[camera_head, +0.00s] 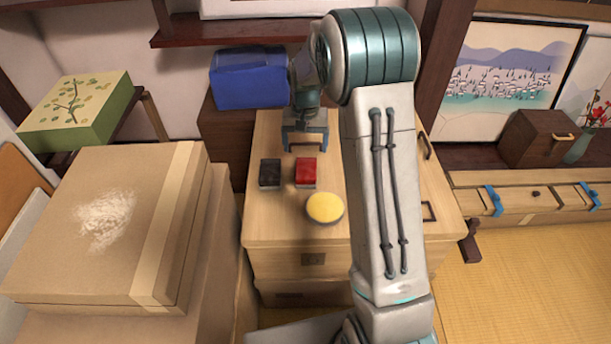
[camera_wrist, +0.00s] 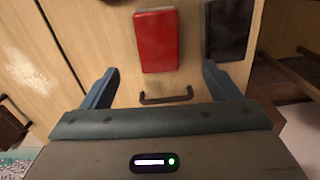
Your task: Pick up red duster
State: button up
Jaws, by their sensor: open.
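The red duster (camera_head: 306,172) lies on top of the light wooden chest (camera_head: 270,220), just right of a black duster (camera_head: 270,173). In the wrist view the red duster (camera_wrist: 157,40) is beyond my fingertips, between their lines, with the black duster (camera_wrist: 228,28) to its right. My gripper (camera_head: 304,143) is open and empty, behind the red duster in the head view and apart from it. Its two blue fingers also show in the wrist view (camera_wrist: 158,84). A dark handle (camera_wrist: 166,97) on the chest shows between the fingers.
A round yellow item (camera_head: 325,207) lies in front of the red duster. A blue bag (camera_head: 249,77) stands behind the chest. Large cardboard boxes (camera_head: 60,220) stand close on the left. My arm covers part of the chest's right side.

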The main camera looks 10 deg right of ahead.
aim_at(306, 168)
notch_tip(306, 168, down, 4)
jog(key=shift+r, duration=0.1)
jog(key=shift+s+f+b, duration=0.15)
jog(key=shift+f+b, duration=0.25)
jog(key=shift+f, duration=0.5)
jog(key=shift+s+f+b, duration=0.2)
jog(key=shift+f+b, duration=0.15)
jog(key=shift+f, duration=0.6)
jog(key=shift+s+f+b, duration=0.15)
jog(key=shift+f+b, duration=0.25)
jog(key=shift+f, duration=0.5)
jog(key=shift+r, duration=0.1)
jog(key=shift+c, duration=0.3)
jog(key=c, duration=1)
jog(key=shift+c, duration=0.2)
jog(key=shift+r, duration=0.1)
